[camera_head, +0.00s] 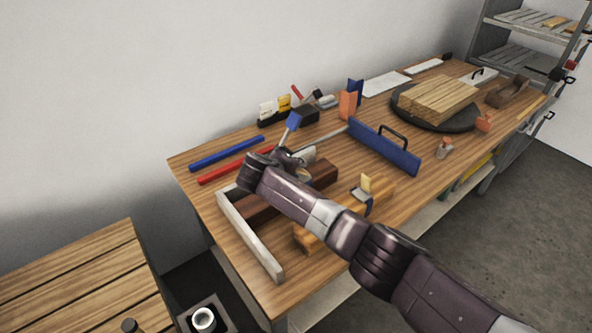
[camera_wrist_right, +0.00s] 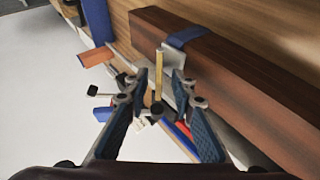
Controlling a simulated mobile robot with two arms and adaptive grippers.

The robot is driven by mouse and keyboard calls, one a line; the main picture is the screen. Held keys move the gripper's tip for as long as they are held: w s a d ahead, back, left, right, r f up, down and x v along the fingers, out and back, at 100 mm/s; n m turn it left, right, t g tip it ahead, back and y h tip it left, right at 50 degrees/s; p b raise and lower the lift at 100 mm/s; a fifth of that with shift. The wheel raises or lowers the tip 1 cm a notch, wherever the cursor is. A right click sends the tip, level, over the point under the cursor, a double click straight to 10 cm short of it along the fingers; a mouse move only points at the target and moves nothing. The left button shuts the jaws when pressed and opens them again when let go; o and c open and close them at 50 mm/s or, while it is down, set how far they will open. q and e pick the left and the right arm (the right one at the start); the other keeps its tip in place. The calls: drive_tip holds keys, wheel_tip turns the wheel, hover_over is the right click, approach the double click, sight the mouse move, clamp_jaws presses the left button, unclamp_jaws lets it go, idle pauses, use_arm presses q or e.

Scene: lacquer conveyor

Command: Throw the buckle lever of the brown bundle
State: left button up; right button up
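The brown bundle (camera_head: 322,173) is a dark reddish-brown block on the workbench, partly hidden by my right arm in the head view. In the right wrist view the bundle (camera_wrist_right: 235,80) runs from top middle to lower right. A blue strap (camera_wrist_right: 188,36) crosses it, with a pale metal buckle plate (camera_wrist_right: 173,58) on its side. A tan lever (camera_wrist_right: 158,78) stands out near the buckle, between the fingers of my right gripper (camera_wrist_right: 156,90). That gripper is open, with a gap on each side of the lever. My left gripper is in neither view.
A lighter orange-brown bundle (camera_head: 313,234) with a buckle and yellow lever (camera_head: 366,184) lies nearer the front. A pale bar (camera_head: 250,236) lies at left. A blue panel with a handle (camera_head: 385,147) stands to the right. Red (camera_head: 232,165) and blue (camera_head: 226,153) bars lie behind.

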drive_tip(key=shift+r, duration=0.1)
drive_tip(key=v, duration=1.2)
